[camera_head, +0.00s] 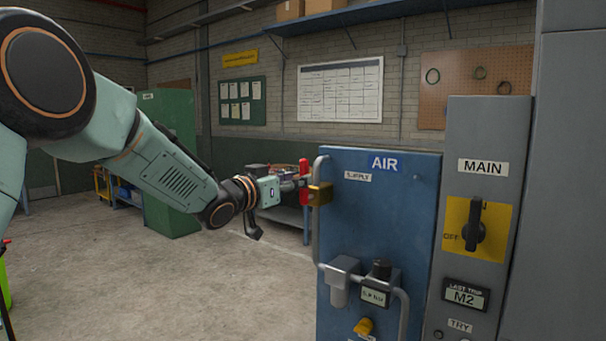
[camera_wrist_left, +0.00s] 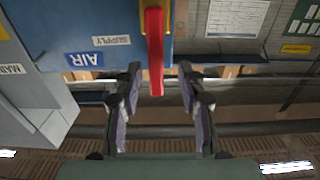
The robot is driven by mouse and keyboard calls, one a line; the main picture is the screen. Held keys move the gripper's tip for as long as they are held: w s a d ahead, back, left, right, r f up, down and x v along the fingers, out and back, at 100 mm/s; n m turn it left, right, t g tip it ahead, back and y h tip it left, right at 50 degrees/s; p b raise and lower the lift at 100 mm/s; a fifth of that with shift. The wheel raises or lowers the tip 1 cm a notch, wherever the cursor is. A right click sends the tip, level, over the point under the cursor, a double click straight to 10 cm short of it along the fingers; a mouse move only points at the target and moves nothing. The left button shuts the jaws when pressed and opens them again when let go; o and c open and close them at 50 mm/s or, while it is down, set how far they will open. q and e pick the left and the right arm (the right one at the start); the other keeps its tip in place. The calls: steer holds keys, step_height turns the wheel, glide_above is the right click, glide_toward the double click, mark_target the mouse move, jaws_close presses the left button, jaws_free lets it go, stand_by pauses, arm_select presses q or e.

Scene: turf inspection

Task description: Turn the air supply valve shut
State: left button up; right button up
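The air supply valve has a red lever (camera_head: 304,182) and a brass-yellow body (camera_head: 321,194) on a grey pipe at the left edge of the blue AIR panel (camera_head: 385,230). The lever stands roughly upright, alongside the pipe. My left gripper (camera_head: 291,184) is just left of the lever in the head view. In the left wrist view, the gripper (camera_wrist_left: 158,70) has its fingers spread, and the red lever (camera_wrist_left: 154,45) reaches between the fingertips with gaps on both sides. My right gripper is in neither view.
A grey cabinet with a black MAIN switch (camera_head: 474,226) stands right of the panel. A filter unit (camera_head: 341,282) and a gauge block (camera_head: 377,290) sit lower on the panel. A green cabinet (camera_head: 170,150) and a workbench are behind my arm. The floor (camera_head: 200,285) at left is mostly clear.

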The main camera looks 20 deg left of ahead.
mark_target(304, 205)
arm_select(q)
steer(key=x, duration=0.3)
steer(key=shift+f+p, duration=0.15)
steer(key=shift+p, duration=0.15)
steer(key=shift+w+d, duration=0.25)
steer(key=shift+d, duration=0.2)
steer(key=shift+s+r, duration=0.2)
steer(key=shift+r, duration=0.1)
steer(key=shift+s+a, duration=0.15)
steer(key=shift+a+f, duration=0.1)
steer(key=shift+a, duration=0.05)
steer(key=shift+w+f, duration=0.2)
steer(key=shift+w, duration=0.35)
steer(key=c, duration=0.3)
steer(key=shift+d, duration=0.3)
steer(key=c, duration=0.3)
steer(key=shift+s+r, duration=0.15)
steer(key=shift+s, duration=0.05)
steer(key=shift+c, duration=0.9)
steer(key=shift+a, duration=0.1)
jaws_close()
